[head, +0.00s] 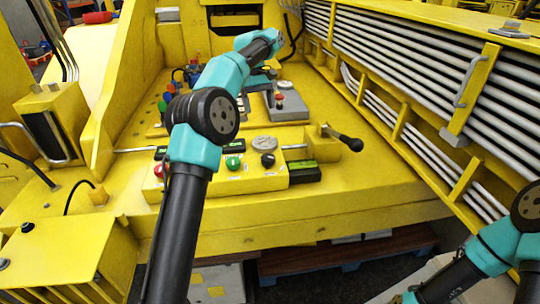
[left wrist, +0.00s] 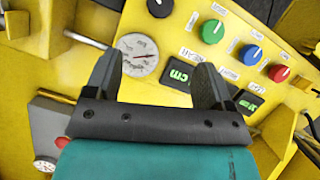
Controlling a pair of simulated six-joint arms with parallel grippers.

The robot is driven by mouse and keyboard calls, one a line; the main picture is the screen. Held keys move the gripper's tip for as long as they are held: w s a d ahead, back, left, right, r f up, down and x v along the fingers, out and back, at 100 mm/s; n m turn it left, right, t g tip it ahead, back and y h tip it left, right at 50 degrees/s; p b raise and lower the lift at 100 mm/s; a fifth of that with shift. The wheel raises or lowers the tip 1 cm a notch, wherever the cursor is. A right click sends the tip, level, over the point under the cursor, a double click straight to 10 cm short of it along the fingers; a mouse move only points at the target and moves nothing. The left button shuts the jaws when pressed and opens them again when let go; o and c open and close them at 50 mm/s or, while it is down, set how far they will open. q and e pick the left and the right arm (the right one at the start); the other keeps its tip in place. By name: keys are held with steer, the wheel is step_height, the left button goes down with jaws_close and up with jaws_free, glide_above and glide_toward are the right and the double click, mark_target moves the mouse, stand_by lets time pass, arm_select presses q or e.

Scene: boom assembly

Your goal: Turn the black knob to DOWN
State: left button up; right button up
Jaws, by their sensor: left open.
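A black knob (left wrist: 160,7) shows at the top edge of the left wrist view, partly cut off. Its pointer direction cannot be told. Green (left wrist: 212,31), blue (left wrist: 251,55) and red (left wrist: 279,72) knobs follow to its right on the yellow panel. My left gripper (left wrist: 156,72) is open and empty, its fingers apart over the panel, below the black knob in that view. A gauge (left wrist: 137,55) and a display (left wrist: 178,75) show between its fingers.
A grey box with a red button (head: 287,106) stands on the yellow deck. A lever with a black grip (head: 350,143) sticks out at the right of the front panel. Grey pipes (head: 425,75) line the right side. The deck (head: 372,185) in front of them is clear.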

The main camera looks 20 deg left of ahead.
mark_target(268, 157)
stand_by(0.4)
arm_select(q)
steer(key=x, duration=1.7)
steer(key=shift+s+f, duration=0.1)
steer(key=shift+f, duration=0.1)
steer(key=c, duration=0.9)
steer(key=shift+m, duration=0.3)
steer(key=m+y, duration=0.1)
steer(key=m, duration=0.1)
steer(key=m+g+y, duration=0.1)
steer(key=m, duration=0.2)
steer(key=shift+d, duration=0.1)
steer(key=m+y, duration=0.2)
steer(key=m, duration=0.4)
